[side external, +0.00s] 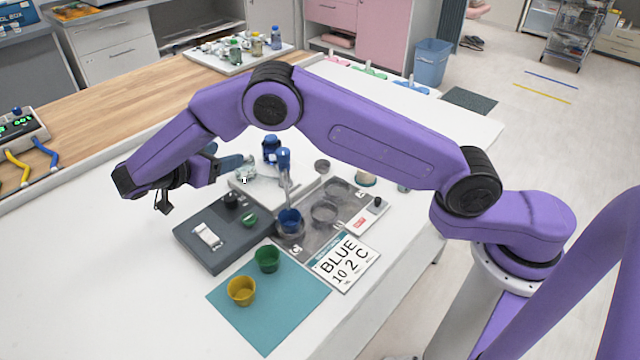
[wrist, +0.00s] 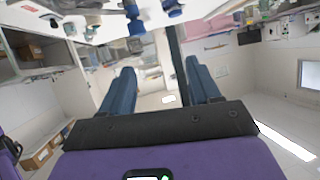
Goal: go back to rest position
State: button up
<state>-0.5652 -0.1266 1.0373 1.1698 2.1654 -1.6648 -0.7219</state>
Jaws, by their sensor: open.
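My arm reaches over the white table from the right. My gripper (side external: 228,157) is held above the table at the left and points roughly sideways, to the right in the side external view. In the wrist view my gripper (wrist: 160,65) shows two blue fingers spread apart with nothing between them. In the side external view one finger partly covers the other.
A yellow cup (side external: 241,291) and green cup (side external: 267,259) stand on a teal mat (side external: 285,325).

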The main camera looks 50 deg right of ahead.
jog(key=w+a+r+n+t+y, duration=0.4)
jog(key=w+r+t+y, duration=0.1)
jog(key=w+r+t, duration=0.25)
jog(key=s+a+r+n+t+y, duration=0.2)
jog(key=a+r+n+t+y, duration=0.3)
jog(key=y, duration=0.3)
jog(key=s+a+n+g+y, duration=0.4)
jog(key=s+n+g+y, duration=0.5)
jog(key=s, duration=0.6)
jog(key=s+d+f+n+g+h, duration=0.15)
jog(key=s+d+n, duration=0.3)
jog(key=s, duration=0.45)
jog(key=s+d+f+n+g+h, duration=0.1)
jog(key=s+d+f+n+g, duration=0.2)
jog(key=s+d, duration=0.4)
jog(key=s+d+f+n+g+h, duration=0.1)
jog(key=s+d+f+h, duration=0.1)
jog(key=s+d, duration=0.4)
jog(key=s+d+f+n+h, duration=0.1)
jog(key=s+d+h, duration=0.3)
jog(key=d, duration=0.7)
jog(key=shift+s+d+f+n+g, duration=0.2)
jog(key=shift+s+f+n+g, duration=0.2)
jog(key=shift+s+n, duration=0.45)
